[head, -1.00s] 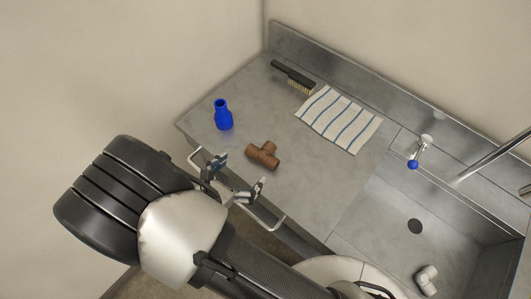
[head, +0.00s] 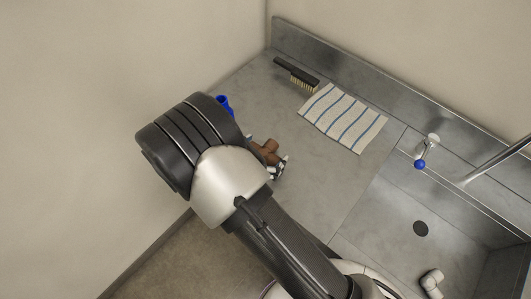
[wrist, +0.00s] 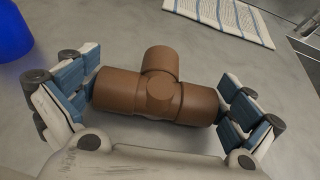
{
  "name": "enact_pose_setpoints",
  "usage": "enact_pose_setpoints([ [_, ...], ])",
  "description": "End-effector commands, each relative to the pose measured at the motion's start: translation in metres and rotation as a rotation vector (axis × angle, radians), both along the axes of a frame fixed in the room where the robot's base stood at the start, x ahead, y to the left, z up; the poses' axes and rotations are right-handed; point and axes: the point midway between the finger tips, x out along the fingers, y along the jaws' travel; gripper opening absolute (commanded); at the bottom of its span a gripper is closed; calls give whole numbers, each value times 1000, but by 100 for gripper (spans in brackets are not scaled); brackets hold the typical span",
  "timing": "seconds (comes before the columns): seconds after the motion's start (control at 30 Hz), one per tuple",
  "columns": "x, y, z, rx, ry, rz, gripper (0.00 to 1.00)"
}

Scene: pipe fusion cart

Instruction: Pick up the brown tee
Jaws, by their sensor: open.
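The brown tee (head: 268,150) lies on the grey metal counter, partly hidden behind my arm in the head view. In the wrist view the tee (wrist: 158,92) lies crosswise between my fingers, its branch pointing away from me. My gripper (wrist: 158,105) is open, with one blue-padded finger near each end of the tee's run. The left finger is very close to the left end; I cannot tell whether it touches. In the head view my gripper (head: 265,157) is mostly hidden behind my arm.
A blue fitting (head: 224,104) stands left of the tee, also seen in the wrist view (wrist: 14,32). A striped cloth (head: 342,118) and a brush (head: 296,74) lie behind. A sink (head: 400,235) with a blue-tipped tap lever (head: 420,163) and a pale fitting (head: 431,280) is on the right.

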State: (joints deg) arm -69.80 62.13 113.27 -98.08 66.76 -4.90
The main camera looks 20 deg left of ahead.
Motion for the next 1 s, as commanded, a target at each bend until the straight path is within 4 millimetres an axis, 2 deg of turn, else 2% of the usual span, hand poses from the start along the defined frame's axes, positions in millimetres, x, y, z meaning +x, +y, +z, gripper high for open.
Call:
enact_pose_setpoints([
  [0.13,0,0,0,0,0,0,99],
  [0.6,-1,0,0,0,0,0,67],
  [0.87,0,0,1,0,-1,1,66],
  [1.0,0,1,8,1,-1,1,66],
])
